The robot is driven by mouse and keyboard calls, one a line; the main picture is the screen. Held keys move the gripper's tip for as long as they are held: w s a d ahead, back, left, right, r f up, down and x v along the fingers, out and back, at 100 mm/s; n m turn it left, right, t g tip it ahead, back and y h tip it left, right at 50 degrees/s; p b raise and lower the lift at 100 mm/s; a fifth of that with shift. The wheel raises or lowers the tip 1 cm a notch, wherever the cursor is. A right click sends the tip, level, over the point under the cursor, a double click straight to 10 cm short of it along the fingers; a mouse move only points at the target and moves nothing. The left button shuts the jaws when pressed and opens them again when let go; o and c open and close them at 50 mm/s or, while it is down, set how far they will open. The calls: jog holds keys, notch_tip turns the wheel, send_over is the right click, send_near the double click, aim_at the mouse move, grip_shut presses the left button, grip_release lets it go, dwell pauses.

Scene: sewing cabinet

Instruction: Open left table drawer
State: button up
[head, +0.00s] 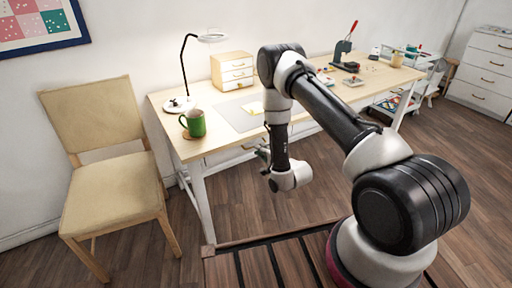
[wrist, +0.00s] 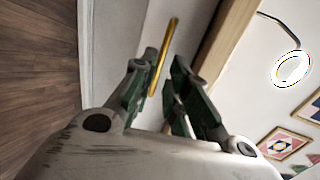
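The desk (head: 175,146) stands against the wall, and the left drawer under its top is mostly hidden by my arm in the head view. In the wrist view, a white drawer front (wrist: 125,30) carries a thin brass handle (wrist: 168,38). My gripper (wrist: 158,68) is open, with its dark green fingers on either side of the handle. I cannot tell whether either finger touches it. In the head view my gripper (head: 263,154) is at the desk's front edge, partly hidden by my wrist.
A beige chair (head: 112,190) stands left of the desk. On the desktop are a green mug (head: 195,124), a lamp (head: 184,75) and a small drawer box (head: 232,71). The wooden desktop edge (wrist: 226,40) runs close beside my fingers. Floor (head: 235,200) is clear in front.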

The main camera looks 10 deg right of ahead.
jog(key=x, duration=0.5)
jog(key=shift+w, duration=0.15)
jog(key=shift+c, duration=0.2)
grip_shut()
